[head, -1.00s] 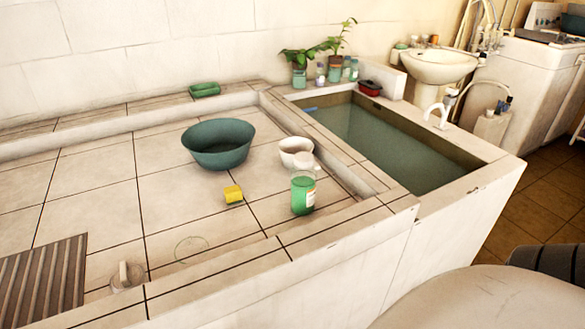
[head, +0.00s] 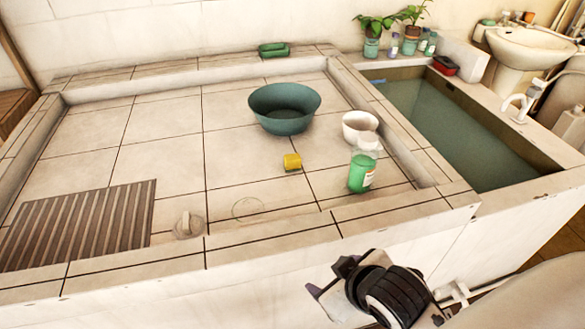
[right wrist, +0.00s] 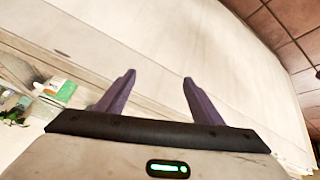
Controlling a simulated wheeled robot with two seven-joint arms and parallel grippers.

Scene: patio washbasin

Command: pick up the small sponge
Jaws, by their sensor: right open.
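The small sponge (head: 292,162) is a yellow block lying on the tiled floor of the shallow basin, below the green bowl and left of the bottle. My right gripper (head: 326,280) is at the bottom of the head view, outside the basin in front of its front wall, apart from the sponge. In the right wrist view its two purple fingers (right wrist: 158,80) are spread with nothing between them. The sponge cannot be made out in that view. My left gripper is not in view.
A green bowl (head: 284,108), a white cup (head: 360,126) and a bottle of green liquid (head: 362,172) stand near the sponge. The basin's raised front rim (head: 270,235) lies between gripper and sponge. A slatted mat (head: 80,228) lies left. A water-filled tank (head: 465,135) is right.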

